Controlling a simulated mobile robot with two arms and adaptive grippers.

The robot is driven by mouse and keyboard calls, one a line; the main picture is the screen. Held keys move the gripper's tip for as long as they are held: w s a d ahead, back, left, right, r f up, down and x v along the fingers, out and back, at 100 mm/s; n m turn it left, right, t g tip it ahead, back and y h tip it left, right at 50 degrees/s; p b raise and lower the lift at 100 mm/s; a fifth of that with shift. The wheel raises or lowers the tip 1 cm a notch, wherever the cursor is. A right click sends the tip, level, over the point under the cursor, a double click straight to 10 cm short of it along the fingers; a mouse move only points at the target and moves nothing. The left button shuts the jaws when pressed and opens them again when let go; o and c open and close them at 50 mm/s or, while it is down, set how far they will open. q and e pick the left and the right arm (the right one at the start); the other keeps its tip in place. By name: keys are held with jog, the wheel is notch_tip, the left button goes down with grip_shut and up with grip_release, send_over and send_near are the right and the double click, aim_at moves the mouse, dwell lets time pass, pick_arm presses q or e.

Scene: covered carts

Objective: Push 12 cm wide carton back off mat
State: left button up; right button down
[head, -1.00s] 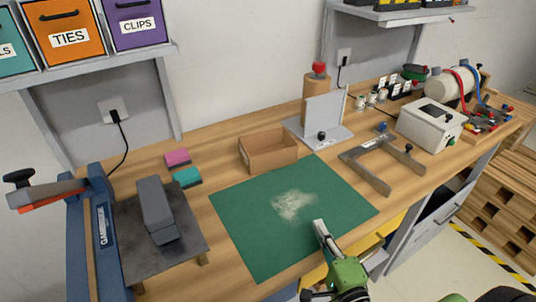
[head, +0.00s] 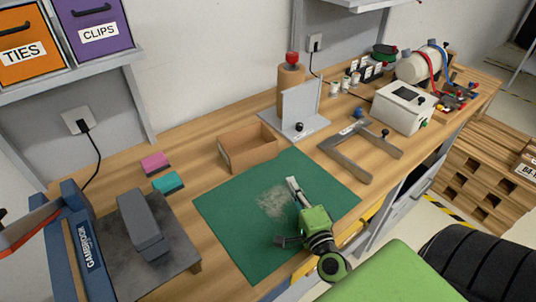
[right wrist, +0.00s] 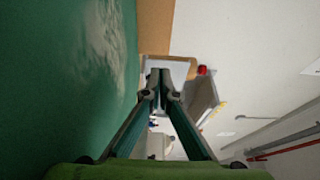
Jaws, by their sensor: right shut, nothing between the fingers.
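The carton, an open brown cardboard box (head: 262,157), stands upright on the wooden bench in the head view. It is just behind the back left edge of the green mat (head: 225,215), very close to it. My right gripper (head: 293,183) is shut and empty, low over the mat, its fingertips pointing toward the back and clear of the carton. A pale dusty patch (head: 270,204) marks the mat beside the fingers. In the right wrist view, the closed fingertips (right wrist: 160,75) show with the mat (right wrist: 55,90) at left. My left gripper is not in view.
A grey angle plate (head: 302,105) stands behind the mat, near a brown post with a red knob (head: 292,58). A grey U-shaped frame (head: 345,160) lies to the right. Pink (head: 155,162) and teal (head: 168,182) blocks lie left of the carton.

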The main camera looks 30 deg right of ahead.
aim_at(254, 155)
jog(key=p+x, duration=0.1)
jog(key=x, duration=0.9)
jog(key=shift+w+r, duration=0.1)
jog(key=w, duration=0.1)
jog(key=w+a+p, duration=0.1)
jog(key=shift+w+a, duration=0.35)
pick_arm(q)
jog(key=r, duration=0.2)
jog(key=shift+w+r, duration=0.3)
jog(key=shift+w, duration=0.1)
pick_arm(e)
jog(key=shift+w+a, duration=0.2)
jog(key=shift+w, duration=0.05)
jog(key=w+a, duration=0.2)
jog(key=w, duration=0.1)
jog(key=w+a, duration=0.1)
jog(key=w, duration=0.1)
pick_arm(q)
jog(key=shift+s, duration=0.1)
pick_arm(e)
jog(key=shift+d, duration=0.1)
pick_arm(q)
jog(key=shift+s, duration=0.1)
pick_arm(e)
jog(key=shift+s, duration=0.15)
